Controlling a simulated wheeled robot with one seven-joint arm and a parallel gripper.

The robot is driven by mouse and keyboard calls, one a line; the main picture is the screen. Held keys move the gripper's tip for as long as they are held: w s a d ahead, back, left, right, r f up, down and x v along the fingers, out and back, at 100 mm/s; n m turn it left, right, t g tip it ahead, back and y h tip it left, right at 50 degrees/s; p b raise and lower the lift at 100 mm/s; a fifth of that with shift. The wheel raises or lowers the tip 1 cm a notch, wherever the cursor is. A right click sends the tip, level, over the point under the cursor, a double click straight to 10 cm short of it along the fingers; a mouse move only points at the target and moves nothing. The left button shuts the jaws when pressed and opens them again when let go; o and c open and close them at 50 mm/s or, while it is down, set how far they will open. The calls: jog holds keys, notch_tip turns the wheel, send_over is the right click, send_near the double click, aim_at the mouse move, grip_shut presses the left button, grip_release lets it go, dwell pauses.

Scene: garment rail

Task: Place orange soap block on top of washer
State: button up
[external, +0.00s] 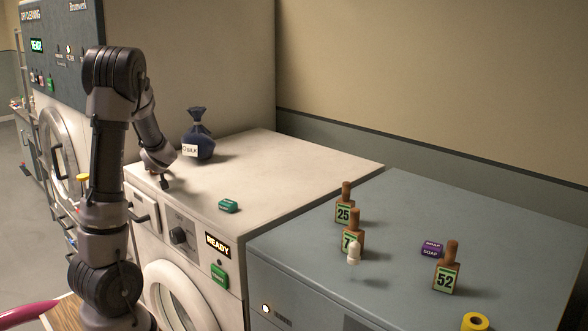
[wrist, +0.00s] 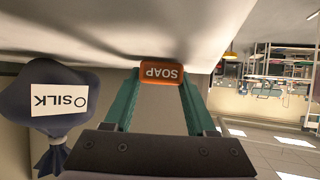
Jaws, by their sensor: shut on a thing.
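The orange soap block (wrist: 161,72), marked SOAP, sits between the fingertips of my gripper (wrist: 160,84) in the wrist view, which is upside down. My gripper is shut on it. In the external view my gripper (external: 165,183) points down over the front left part of the white washer's top (external: 300,165). The orange soap cannot be made out there. The washer's top also shows in the wrist view (wrist: 105,25), close to the soap. I cannot tell whether the soap touches it.
A dark blue SILK sack (external: 198,142) stands behind my gripper on the washer. A green block (external: 228,206) lies near its front edge. The grey machine (external: 480,215) at right holds several numbered bottles and a purple soap (external: 431,249). The washer's middle and right are clear.

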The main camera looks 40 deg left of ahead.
jog(key=shift+f, duration=0.2)
jog(key=o, duration=1.3)
jog(key=shift+o, duration=0.2)
jog(key=shift+r, duration=0.1)
